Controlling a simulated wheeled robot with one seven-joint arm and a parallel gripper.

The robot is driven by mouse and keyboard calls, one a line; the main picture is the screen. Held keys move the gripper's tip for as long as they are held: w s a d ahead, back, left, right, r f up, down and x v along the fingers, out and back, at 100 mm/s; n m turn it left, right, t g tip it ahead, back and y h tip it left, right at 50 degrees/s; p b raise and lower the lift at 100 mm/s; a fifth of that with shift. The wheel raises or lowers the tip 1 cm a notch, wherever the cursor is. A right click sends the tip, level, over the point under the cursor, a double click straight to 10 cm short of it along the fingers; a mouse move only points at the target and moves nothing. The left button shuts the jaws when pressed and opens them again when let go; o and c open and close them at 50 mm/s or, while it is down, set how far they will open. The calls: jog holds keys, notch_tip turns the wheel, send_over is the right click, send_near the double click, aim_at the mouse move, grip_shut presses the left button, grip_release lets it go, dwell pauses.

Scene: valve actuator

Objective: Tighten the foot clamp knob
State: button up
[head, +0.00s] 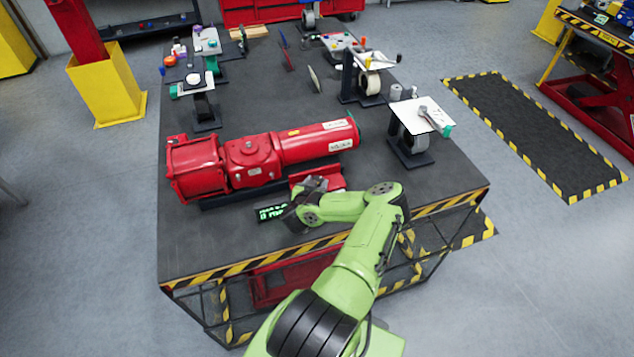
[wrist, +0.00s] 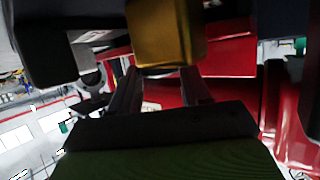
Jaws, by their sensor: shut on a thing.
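The red valve actuator (head: 250,160) lies lengthwise on the dark bench, with a lower red part (head: 325,174) at its near right side. My gripper (head: 312,184) is at this lower part, against the actuator's near side. In the wrist view its two dark fingers (wrist: 161,85) reach up to a brass-coloured block (wrist: 167,32), which I take for the foot clamp knob. The fingers are shut on it. Their exact contact is dark and partly hidden. In the head view my own wrist hides the knob.
The striped bench edge (head: 320,237) runs below my arm. A stand with a white plate (head: 420,115) is at the right, and another stand (head: 205,110) is behind the actuator. Several small tools lie at the back. The bench's left front (head: 205,240) is clear.

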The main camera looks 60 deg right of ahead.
jog(key=shift+g, duration=0.3)
dwell(0.4)
jog(key=o, duration=0.8)
jog(key=shift+o, duration=1.3)
jog(key=shift+r, duration=0.1)
